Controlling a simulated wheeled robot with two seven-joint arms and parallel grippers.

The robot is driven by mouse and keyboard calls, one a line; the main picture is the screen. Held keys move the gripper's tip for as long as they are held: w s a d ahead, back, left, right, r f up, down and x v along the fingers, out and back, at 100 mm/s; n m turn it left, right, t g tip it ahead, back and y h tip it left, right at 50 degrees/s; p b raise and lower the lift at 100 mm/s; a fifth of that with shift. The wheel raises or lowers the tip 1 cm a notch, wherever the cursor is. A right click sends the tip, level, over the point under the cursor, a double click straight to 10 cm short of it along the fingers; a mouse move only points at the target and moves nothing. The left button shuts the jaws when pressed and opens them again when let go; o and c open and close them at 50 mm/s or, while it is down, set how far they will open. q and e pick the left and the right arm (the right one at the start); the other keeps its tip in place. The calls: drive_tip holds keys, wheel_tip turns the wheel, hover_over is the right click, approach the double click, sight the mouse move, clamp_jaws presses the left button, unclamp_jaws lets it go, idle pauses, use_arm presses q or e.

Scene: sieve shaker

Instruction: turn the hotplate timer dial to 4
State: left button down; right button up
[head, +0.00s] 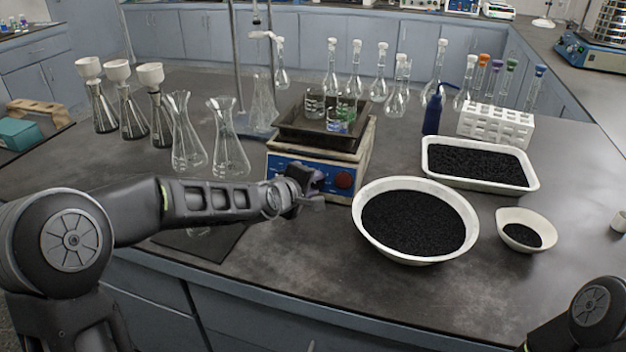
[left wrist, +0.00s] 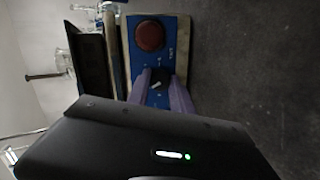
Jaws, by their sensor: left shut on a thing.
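The hotplate (head: 350,165) has a white body, a blue front panel and a dark tray on top. My left gripper (head: 312,182) is at the blue front panel, left of a round red knob (head: 344,180). In the left wrist view the two fingers of my left gripper (left wrist: 162,85) are shut on a small dark dial (left wrist: 157,84) with a white mark. The red knob (left wrist: 150,36) shows beyond it there. The numbers around the dial are too small or hidden to read. My right gripper is out of view; only part of my right arm shows at the lower right.
A white round bowl (head: 366,235) of black grains stands just right of my left gripper. Behind it are a white tray (head: 532,180) of black grains and a white tube rack (head: 497,126). Conical flasks (head: 230,155) stand left of the hotplate. Beakers (head: 314,103) stand on its top tray.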

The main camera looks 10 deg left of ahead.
use_arm(q)
drive_tip(key=m+p, duration=0.1)
drive_tip(key=m, duration=0.1)
drive_tip(key=m+p, duration=0.4)
drive_tip(key=shift+d+r+g+y, duration=0.2)
drive_tip(key=shift+r+g+y, duration=0.05)
drive_tip(key=shift+g+y, duration=0.15)
drive_tip(key=m+p, duration=0.2)
drive_tip(key=shift+m+y+p, duration=0.3)
drive_tip(key=m+p, duration=0.2)
drive_tip(key=m, duration=0.1)
drive_tip(key=shift+y, duration=0.3)
drive_tip(key=m+p, duration=0.2)
drive_tip(key=shift+f+m+y, duration=0.1)
drive_tip(key=shift+m+y, duration=0.2)
drive_tip(key=m+p, duration=0.1)
drive_tip(key=m, duration=0.1)
drive_tip(key=shift+f+m, duration=0.1)
drive_tip(key=shift+m, duration=0.2)
drive_tip(key=shift+d+m+y+p, duration=0.1)
drive_tip(key=shift+m+y+p, duration=0.25)
drive_tip(key=shift+m, duration=0.85)
drive_tip(key=shift+f+m+t+y, duration=0.1)
drive_tip(key=shift+m+t+y, duration=0.3)
drive_tip(key=shift+m, duration=1.1)
